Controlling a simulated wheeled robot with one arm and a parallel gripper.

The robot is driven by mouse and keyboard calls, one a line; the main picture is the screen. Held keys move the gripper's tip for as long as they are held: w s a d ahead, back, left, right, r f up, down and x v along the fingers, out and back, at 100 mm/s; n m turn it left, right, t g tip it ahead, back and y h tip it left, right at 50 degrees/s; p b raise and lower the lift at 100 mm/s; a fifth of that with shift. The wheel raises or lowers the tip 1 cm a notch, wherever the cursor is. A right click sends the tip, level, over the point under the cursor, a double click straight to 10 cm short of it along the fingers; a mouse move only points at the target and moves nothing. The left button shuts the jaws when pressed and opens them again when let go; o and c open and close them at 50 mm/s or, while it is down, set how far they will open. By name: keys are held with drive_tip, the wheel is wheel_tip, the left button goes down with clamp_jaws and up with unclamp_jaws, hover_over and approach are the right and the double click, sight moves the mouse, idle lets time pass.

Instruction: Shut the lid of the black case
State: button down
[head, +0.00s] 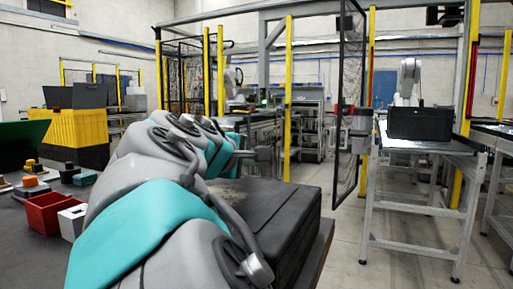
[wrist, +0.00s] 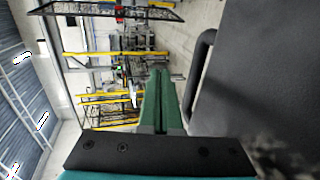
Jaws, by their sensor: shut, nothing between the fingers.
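The black case (head: 285,215) lies on the near table, to the right of my arm. Its top looks flat and level, and its left part is hidden behind my arm. I cannot tell whether the lid is fully down. In the wrist view the dark case (wrist: 265,75) fills the right side, with its handle (wrist: 201,75) on the edge facing my fingers. My gripper (wrist: 158,75) is shut and empty, its green fingers together beside the handle and apart from it. In the head view my gripper (head: 268,154) is just above the case's far side.
A red bin (head: 48,212), a white block (head: 72,220) and small parts stand at left on the table. A yellow crate (head: 75,128) is behind them. A metal table (head: 425,147) at right carries a black box (head: 420,123). Open floor (head: 340,235) lies between.

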drive_tip(key=shift+w+d+f+g, duration=0.15)
drive_tip(key=shift+f+g, duration=0.15)
drive_tip(key=shift+f, duration=0.55)
drive_tip(key=shift+r, duration=0.1)
wheel_tip(320, 180, up, 13)
drive_tip(key=s+a, duration=0.1)
drive_tip(key=s, duration=0.1)
drive_tip(key=shift+s+r+p, duration=0.2)
drive_tip(key=shift+s+p, duration=0.2)
